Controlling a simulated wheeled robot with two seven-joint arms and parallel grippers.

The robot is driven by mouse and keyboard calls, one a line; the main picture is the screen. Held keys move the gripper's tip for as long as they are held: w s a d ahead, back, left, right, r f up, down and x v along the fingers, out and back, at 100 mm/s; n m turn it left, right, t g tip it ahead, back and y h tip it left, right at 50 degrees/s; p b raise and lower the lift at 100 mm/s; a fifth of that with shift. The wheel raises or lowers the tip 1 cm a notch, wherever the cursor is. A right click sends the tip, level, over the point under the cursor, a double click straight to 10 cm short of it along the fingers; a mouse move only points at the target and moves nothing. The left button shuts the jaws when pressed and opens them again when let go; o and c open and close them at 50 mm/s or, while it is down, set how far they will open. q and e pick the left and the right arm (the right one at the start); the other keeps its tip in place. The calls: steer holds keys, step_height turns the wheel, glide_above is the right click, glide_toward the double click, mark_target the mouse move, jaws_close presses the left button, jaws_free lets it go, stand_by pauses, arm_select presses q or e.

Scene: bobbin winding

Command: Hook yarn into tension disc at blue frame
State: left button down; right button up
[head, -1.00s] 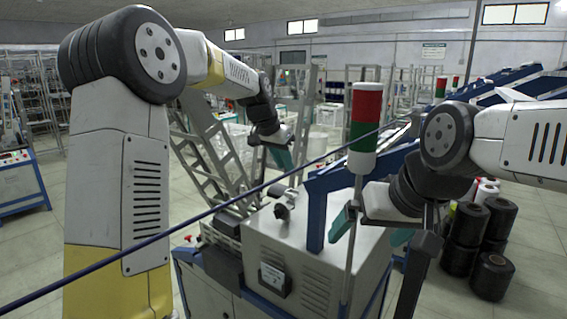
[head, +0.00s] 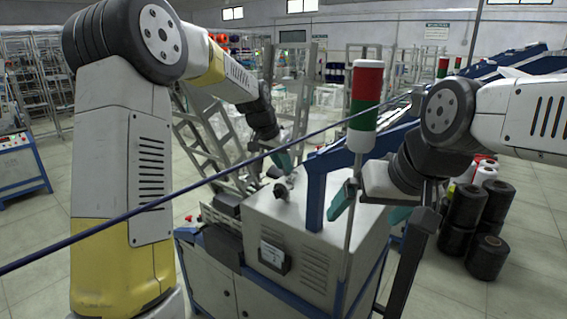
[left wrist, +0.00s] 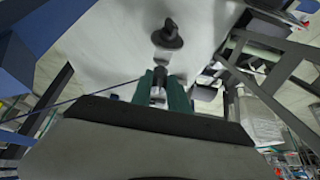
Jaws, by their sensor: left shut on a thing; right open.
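The tension disc (head: 283,189), a small dark knob-like fitting, stands on the pale machine top left of the blue frame (head: 316,190). In the left wrist view the tension disc (left wrist: 167,37) lies just beyond my fingertips, with a gap. My left gripper (head: 285,161) is above it and behind it in the head view. In the left wrist view my left gripper (left wrist: 160,90) is shut, and a thin dark yarn (left wrist: 105,88) runs from the left to its fingers. The held part is mostly hidden. My right gripper (head: 371,206) is open beside the signal pole.
A red, green and white signal lamp (head: 365,105) rises on a pole by my right gripper. A long dark blue line (head: 205,180) crosses the head view diagonally in front. Black yarn cones (head: 468,205) stand on the floor at right. Metal racks (head: 205,135) stand behind the machine.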

arm_select(q)
steer(key=shift+f, duration=0.25)
steer(key=shift+f, duration=1.75)
steer(key=w+a, duration=0.1)
steer(key=a, duration=0.1)
steer(key=w+a, duration=0.2)
steer(key=shift+r, duration=0.15)
stand_by(0.5)
steer(key=shift+w+a+r, duration=0.1)
steer(key=shift+a+r, duration=0.05)
steer(key=shift+r, duration=0.65)
steer(key=shift+w+a+r, duration=0.1)
steer(key=shift+a+r, duration=0.05)
steer(key=shift+r, duration=0.65)
steer(key=shift+w+a+r, duration=0.1)
steer(key=shift+a+r, duration=0.05)
steer(key=shift+r, duration=0.65)
